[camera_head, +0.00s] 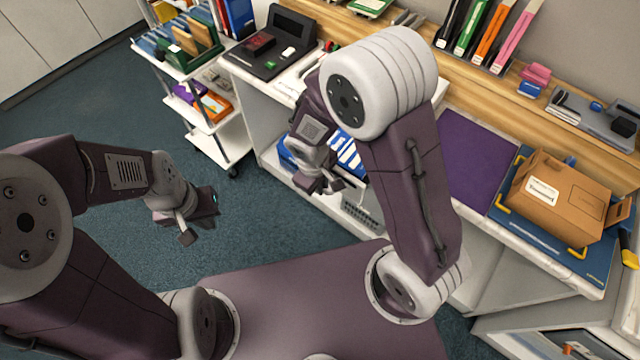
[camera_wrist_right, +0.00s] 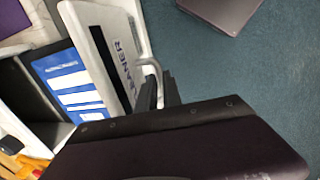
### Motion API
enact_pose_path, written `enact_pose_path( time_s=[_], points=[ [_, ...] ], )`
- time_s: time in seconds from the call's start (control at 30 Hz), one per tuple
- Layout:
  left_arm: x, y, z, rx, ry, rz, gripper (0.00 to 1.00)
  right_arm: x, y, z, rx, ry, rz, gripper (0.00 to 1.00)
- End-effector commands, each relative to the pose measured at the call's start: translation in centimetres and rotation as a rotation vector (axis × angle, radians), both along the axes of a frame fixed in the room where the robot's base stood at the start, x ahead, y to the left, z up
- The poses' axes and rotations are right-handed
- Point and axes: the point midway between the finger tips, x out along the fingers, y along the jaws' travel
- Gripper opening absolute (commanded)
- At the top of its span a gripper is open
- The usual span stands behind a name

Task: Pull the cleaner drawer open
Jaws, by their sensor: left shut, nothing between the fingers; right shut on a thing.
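The cleaner drawer's white front (camera_wrist_right: 105,45) shows in the right wrist view, with a dark label reading "CLEANER". A pale bar handle (camera_wrist_right: 147,48) stands out from this front. My right gripper (camera_wrist_right: 160,88) is shut on the handle, its dark fingers around the bar. Behind the front is a dark space with a blue-and-white item (camera_wrist_right: 72,80); the front stands out from it, so the drawer looks at least partly open. In the head view my right gripper (camera_head: 322,184) is low before the desk, and my arm hides much of the drawer. My left gripper (camera_head: 198,228) is shut and empty over the floor.
A white trolley (camera_head: 215,130) stands at the back left. The desk top holds a dark tray (camera_head: 270,60), a purple mat (camera_head: 470,155) and a cardboard box (camera_head: 565,195) on a blue board. The carpet (camera_head: 110,210) left of the desk is clear.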

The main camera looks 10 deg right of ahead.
Motion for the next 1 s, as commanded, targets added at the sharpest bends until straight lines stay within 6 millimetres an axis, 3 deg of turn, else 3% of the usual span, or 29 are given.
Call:
enact_pose_path(
  time_s=[0.4, 0.43, 0.5, 0.8, 1.0],
  points=[
    [0.0, 0.0, 0.1, 0.0, 0.0, 0.0, 0.0, 0.0, -0.1, 0.1, -0.003, 0.002, -0.001, 0.0],
    [0.0, 0.0, 0.1, 0.0, 0.0, 0.0, 0.0, 0.0, -0.1, 0.1, -0.003, 0.002, -0.001, 0.18],
    [0.0, 0.0, 0.1, 0.0, 0.0, 0.0, 0.0, 0.0, -0.1, 0.1, -0.002, 0.001, 0.0, 0.32],
    [0.0, 0.0, 0.1, 0.0, 0.0, 0.0, 0.0, 0.0, 0.0, 0.3, 0.0, -0.002, -0.001, 0.32],
    [0.0, 0.0, 1.3, 0.0, 0.0, 0.0, 0.0, -0.3, 0.6, 4.2, 0.002, -0.007, 0.0, 0.32]
  ],
)
